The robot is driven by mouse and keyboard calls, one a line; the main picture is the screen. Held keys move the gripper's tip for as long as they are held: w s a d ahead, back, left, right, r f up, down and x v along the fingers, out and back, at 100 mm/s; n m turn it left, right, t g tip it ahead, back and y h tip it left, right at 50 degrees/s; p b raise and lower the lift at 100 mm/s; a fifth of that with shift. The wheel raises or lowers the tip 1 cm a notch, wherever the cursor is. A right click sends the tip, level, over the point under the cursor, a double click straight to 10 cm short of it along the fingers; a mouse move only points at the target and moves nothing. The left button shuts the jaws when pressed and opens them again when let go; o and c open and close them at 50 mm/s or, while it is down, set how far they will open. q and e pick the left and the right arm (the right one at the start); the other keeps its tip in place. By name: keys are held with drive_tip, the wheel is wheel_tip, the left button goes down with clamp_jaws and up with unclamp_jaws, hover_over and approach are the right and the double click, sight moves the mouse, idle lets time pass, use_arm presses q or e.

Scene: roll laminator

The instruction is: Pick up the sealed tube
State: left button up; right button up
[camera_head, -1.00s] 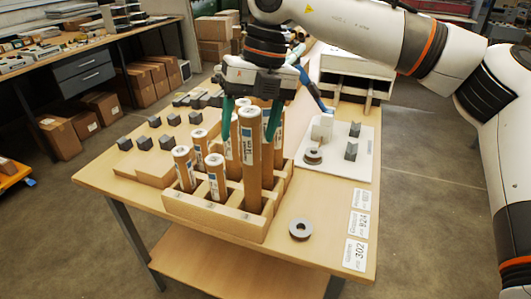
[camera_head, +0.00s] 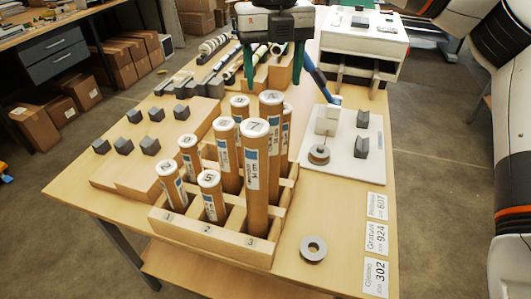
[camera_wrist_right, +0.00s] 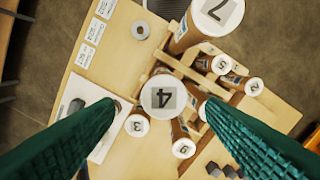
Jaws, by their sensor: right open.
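Several brown cardboard tubes with white numbered caps stand upright in a wooden rack (camera_head: 206,232). The front tall tube (camera_head: 256,185) has a cap marked 7. All the tubes look capped, so I cannot tell which one is meant by sealed. My right gripper (camera_head: 272,73) has green fingers, open and empty, above the rear tall tubes. In the right wrist view, the cap marked 4 (camera_wrist_right: 163,97) shows between the open fingers, with the 7 cap (camera_wrist_right: 217,14) beyond. In the head view the fingertips are above the tube tops. My left gripper is not in view.
A white board (camera_head: 340,155) right of the rack carries grey blocks and a roll. A grey ring (camera_head: 313,249) and number cards (camera_head: 376,239) lie on the table's right side. Dark grey blocks (camera_head: 150,146) stand at left. A white shelf unit (camera_head: 362,45) is behind.

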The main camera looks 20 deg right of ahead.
sight(275, 97)
drive_tip(key=f, duration=0.2)
drive_tip(key=s+f+p, duration=0.1)
drive_tip(key=shift+s+f, duration=0.15)
drive_tip(key=shift+f, duration=0.55)
drive_tip(key=shift+w+f, duration=0.25)
drive_tip(key=f+p, duration=0.1)
drive_tip(key=f, duration=0.2)
drive_tip(key=f+p, duration=0.1)
drive_tip(key=shift+w+a+f+p, duration=0.2)
drive_tip(key=shift+w+p, duration=0.1)
drive_tip(key=shift+w, duration=0.05)
drive_tip(key=shift+f, duration=0.25)
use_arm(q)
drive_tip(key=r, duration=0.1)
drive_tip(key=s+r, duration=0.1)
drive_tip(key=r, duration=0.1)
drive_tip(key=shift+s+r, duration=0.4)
use_arm(e)
drive_tip(key=shift+f, duration=0.1)
drive_tip(key=shift+c, duration=0.8)
drive_tip(key=c, duration=1.2)
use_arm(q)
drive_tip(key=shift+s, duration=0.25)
use_arm(e)
clamp_jaws()
